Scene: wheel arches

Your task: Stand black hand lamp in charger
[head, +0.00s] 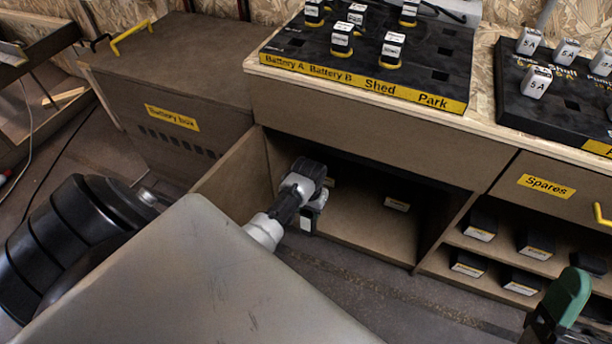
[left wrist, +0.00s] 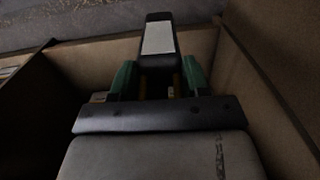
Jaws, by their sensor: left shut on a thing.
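My left gripper (head: 314,187) reaches into the open compartment under the bench, near its left side. In the left wrist view its green fingertips (left wrist: 160,78) are shut on the black hand lamp (left wrist: 158,62), which has a pale front panel. In the head view the lamp is small and mostly hidden by the gripper, so its tilt is unclear. A small pale label (head: 397,204) shows on the compartment floor, right of the gripper. I cannot tell whether it belongs to the charger. A green finger of my right gripper (head: 566,292) shows at the lower right, with its opening unclear.
The compartment has a left side wall (head: 232,186) and a right divider (head: 445,236) close by. Shelves with several dark labelled blocks (head: 480,229) stand to the right. A brown battery box (head: 190,75) stands left. Black switch panels (head: 375,65) lie on the bench top.

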